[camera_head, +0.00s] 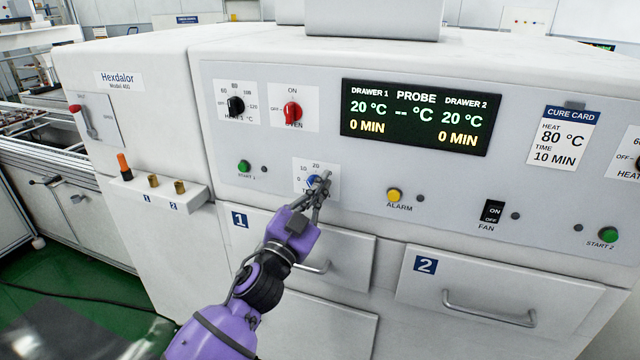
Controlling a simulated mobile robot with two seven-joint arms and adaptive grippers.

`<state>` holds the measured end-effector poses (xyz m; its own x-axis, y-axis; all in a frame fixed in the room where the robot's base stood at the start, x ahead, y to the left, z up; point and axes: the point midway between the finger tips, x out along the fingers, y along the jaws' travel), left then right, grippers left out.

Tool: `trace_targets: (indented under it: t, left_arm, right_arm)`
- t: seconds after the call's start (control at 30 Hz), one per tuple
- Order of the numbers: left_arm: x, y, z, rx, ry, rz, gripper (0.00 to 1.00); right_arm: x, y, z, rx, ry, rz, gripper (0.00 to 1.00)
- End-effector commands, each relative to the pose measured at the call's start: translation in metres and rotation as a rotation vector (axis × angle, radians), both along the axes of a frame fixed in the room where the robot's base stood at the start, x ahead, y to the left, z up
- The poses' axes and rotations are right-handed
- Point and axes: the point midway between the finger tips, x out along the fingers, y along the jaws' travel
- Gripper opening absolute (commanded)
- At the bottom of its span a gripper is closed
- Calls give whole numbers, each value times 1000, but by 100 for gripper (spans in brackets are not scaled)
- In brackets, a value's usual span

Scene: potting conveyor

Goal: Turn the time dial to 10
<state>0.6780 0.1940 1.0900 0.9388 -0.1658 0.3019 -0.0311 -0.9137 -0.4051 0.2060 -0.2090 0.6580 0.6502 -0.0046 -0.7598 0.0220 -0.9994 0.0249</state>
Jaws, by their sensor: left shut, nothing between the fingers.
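The time dial (312,181) is a small blue knob on a white plate below the red OVEN knob, on the left half of the oven's front panel. The marks 0, 10 and 20 show around it; the rest of its scale and its pointer are hidden behind my gripper. My left gripper (322,183) is shut, with its fingertips at the right side of the blue dial. I cannot tell whether they touch it. The display (416,118) reads 0 MIN for both drawers. My right gripper is not in view.
The cure card (563,137) reads heat 80 °C, time 10 MIN. A black heat knob (236,105), red OVEN knob (292,112), green START 1 button (243,167) and yellow ALARM button (394,195) surround the dial. Drawer 2's handle (488,309) sticks out below.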

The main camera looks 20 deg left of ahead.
Motion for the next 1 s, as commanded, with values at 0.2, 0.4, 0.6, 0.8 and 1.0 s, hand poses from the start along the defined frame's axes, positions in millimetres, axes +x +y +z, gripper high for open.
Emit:
trace_targets:
  t: [0.2, 0.4, 0.6, 0.8, 1.0]
  left_arm:
    - [0, -2, 0, 157, -8, 1, 0]
    - [0, -4, -7, 238, -9, 1, 0]
    - [0, -5, -10, 237, -10, 1, 0]
    - [0, -5, -12, 237, -9, 0, 0]
    - [0, -5, -12, 236, -8, 0, 0]
  right_arm:
    - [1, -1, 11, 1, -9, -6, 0]
    - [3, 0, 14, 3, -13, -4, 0]
    - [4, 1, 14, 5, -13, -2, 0]
    - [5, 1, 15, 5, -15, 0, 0]
    - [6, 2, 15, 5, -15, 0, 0]
